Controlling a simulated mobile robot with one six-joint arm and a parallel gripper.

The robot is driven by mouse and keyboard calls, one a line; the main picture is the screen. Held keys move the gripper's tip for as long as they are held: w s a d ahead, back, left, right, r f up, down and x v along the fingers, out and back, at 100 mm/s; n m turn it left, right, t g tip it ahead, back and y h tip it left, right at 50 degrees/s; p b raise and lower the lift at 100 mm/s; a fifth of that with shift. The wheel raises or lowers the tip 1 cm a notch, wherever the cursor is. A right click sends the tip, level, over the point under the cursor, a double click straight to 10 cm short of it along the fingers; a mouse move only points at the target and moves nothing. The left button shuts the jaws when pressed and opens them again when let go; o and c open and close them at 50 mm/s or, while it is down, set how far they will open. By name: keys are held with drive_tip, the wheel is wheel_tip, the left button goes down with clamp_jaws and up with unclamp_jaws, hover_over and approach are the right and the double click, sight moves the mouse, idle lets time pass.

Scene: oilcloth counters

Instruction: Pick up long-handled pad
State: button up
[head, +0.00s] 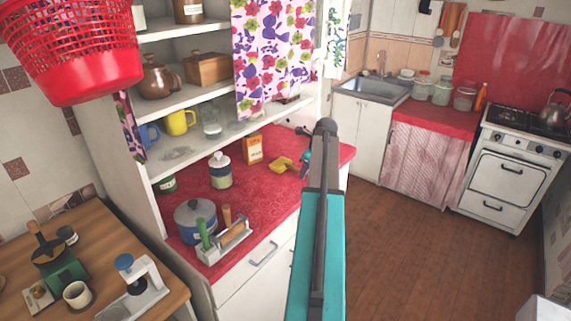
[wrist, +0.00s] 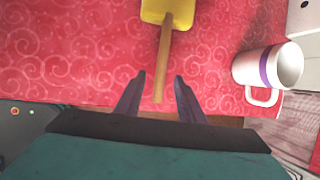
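The long-handled pad has a yellow head and a straight wooden handle. In the wrist view the pad (wrist: 166,45) lies on the red counter, its head at the top and its handle pointing down toward my gripper. In the head view its yellow head (head: 281,163) shows near the counter's far end, with the handle mostly hidden by my arm. My gripper (wrist: 160,76) is open and empty, with a finger on each side of the handle's end. I see a gap on both sides. I cannot tell how far above the handle the fingertips are.
A white mug with a purple band (wrist: 272,68) stands right of the pad near the counter edge. An orange-and-white box (head: 253,149) and a lidded jar (head: 220,170) stand left of the pad. Shelves (head: 190,100) rise behind. Red counter around the handle is clear.

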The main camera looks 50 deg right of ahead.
drive_tip(key=shift+w+d+f, duration=0.15)
drive_tip(key=shift+w+f, duration=0.05)
drive_tip(key=shift+f, duration=0.35)
clamp_jaws()
